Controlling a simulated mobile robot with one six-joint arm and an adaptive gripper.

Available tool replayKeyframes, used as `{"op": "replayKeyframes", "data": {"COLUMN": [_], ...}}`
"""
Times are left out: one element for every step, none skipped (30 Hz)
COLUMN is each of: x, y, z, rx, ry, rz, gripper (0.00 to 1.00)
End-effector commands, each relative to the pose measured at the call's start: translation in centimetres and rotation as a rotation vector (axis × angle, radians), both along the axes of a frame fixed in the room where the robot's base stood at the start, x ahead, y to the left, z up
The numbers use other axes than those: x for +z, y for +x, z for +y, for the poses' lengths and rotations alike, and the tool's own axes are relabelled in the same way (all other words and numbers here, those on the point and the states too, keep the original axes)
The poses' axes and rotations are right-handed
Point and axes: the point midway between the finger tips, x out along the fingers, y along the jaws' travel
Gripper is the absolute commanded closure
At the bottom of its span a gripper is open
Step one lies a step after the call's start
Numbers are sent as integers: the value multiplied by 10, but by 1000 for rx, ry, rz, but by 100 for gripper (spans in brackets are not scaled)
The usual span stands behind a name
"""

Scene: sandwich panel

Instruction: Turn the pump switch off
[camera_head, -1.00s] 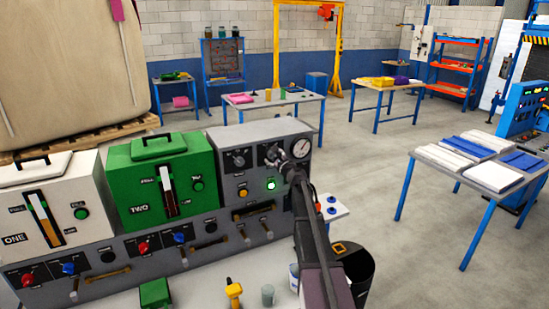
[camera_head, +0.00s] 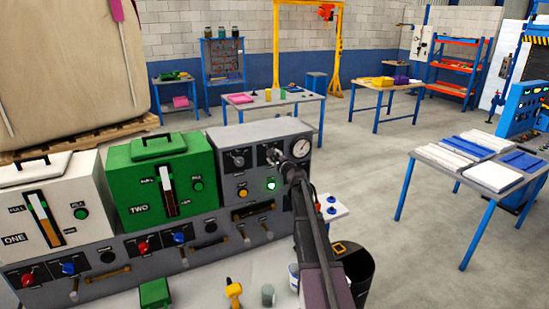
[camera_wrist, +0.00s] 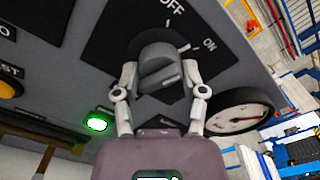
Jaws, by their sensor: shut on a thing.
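The pump switch, a dark rotary knob (camera_wrist: 160,68), sits on a black plate with OFF and ON labels in the wrist view. My gripper (camera_wrist: 159,78) is shut on this knob, with one grey finger on each side of it. A white mark lies near ON, but I cannot tell exactly where the knob points. In the head view my gripper (camera_head: 276,157) is at the upper right of the grey control panel (camera_head: 232,133) and hides the knob.
A round gauge (camera_wrist: 238,112) is close to the right finger; it also shows in the head view (camera_head: 301,148). A lit green lamp (camera_wrist: 97,124) and a yellow button (camera_wrist: 8,86) are to the left. The green tank unit (camera_head: 160,180) stands left of the panel.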

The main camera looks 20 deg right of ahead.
Motion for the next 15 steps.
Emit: {"op": "replayKeyframes", "data": {"x": [1, 1, 1, 1, 1, 1, 1, 1, 1, 1, 1, 1, 1, 1, 2], "y": [1, 1, 2, 2, 2, 2, 2, 2, 2, 2, 2, 2, 2, 2, 2], "z": [0, 0, -1, -1, -1, -1, -1, -1, -1, -1, -1, -1, -1, -1, -1], "rx": [-1, -1, -1, -1, -1, -1, -1, -1, -1, -1, -1, -1, -1, -1, -1], "ry": [-35, -61, -96, -124, -152, -189, -218, -246, -284, -313, -341, -379, -407, -436, -472], "rz": [-2, -3, -4, -5, -6, -7, -8, -9, -11, -12, -13, -14, -15, -16, -17], "gripper": [94, 94, 94, 94, 94, 94, 94, 94, 93, 93, 93, 93, 93, 93, 93]}}
